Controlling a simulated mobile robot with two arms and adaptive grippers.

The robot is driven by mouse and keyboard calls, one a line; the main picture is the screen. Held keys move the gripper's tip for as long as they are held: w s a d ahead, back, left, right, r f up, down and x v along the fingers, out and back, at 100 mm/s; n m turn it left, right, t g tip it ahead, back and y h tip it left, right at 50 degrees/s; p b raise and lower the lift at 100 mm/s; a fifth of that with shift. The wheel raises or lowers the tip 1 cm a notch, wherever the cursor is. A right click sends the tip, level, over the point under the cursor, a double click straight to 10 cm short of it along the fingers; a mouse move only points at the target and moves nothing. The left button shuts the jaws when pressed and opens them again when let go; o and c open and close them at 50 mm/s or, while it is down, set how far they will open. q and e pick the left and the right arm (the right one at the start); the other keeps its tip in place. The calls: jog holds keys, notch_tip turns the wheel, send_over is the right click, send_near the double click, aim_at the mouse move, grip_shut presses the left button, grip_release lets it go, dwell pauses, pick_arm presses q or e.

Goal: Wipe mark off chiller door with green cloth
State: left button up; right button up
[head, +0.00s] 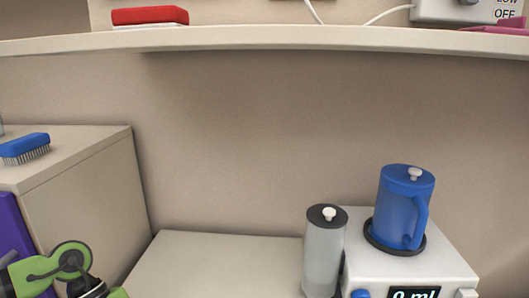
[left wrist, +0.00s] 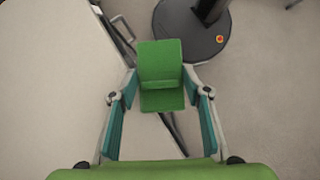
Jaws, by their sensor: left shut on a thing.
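My left gripper (left wrist: 161,88) reaches forward in the left wrist view, its teal-padded fingers on both sides of a green cloth (left wrist: 161,58). It is shut on the cloth, which looks like a folded block with a lower flap between the fingers. A pale panel (left wrist: 45,75) fills the left of that view, with a bar handle (left wrist: 122,27) near its edge; I cannot tell whether this is the chiller door. No mark shows. In the head view only green and dark parts of my left arm show at the lower left. My right gripper is not in view.
In the head view, a blue brush (head: 25,146) lies on a beige box (head: 85,190). A blue jug (head: 404,205) stands on a white device (head: 415,272) beside a grey canister (head: 323,260). A shelf (head: 250,39) runs above. The counter (head: 220,265) between is clear.

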pick_arm(q)
jog(key=m, duration=0.1)
jog(key=d+m+g+y, duration=0.1)
jog(key=m, duration=0.1)
jog(key=d+m+g+y, duration=0.1)
jog(key=shift+s+d+r+m, duration=0.1)
jog(key=shift+s+r+m, duration=0.05)
jog(key=shift+r+m, duration=0.25)
jog(key=shift+s+d+r+m+y, duration=0.15)
jog(key=shift+m+y, duration=0.2)
jog(key=shift+m, duration=0.2)
jog(key=shift+w+d+r+m+y, duration=0.15)
jog(key=shift+m+y, duration=0.2)
jog(key=shift+m, duration=0.2)
jog(key=m, duration=0.1)
jog(key=r+m+y, duration=0.1)
jog(key=m, duration=0.1)
jog(key=m+g+y, duration=0.1)
jog(key=shift+s+d+r, duration=0.2)
jog(key=shift+s+r, duration=0.05)
jog(key=shift+r, duration=0.05)
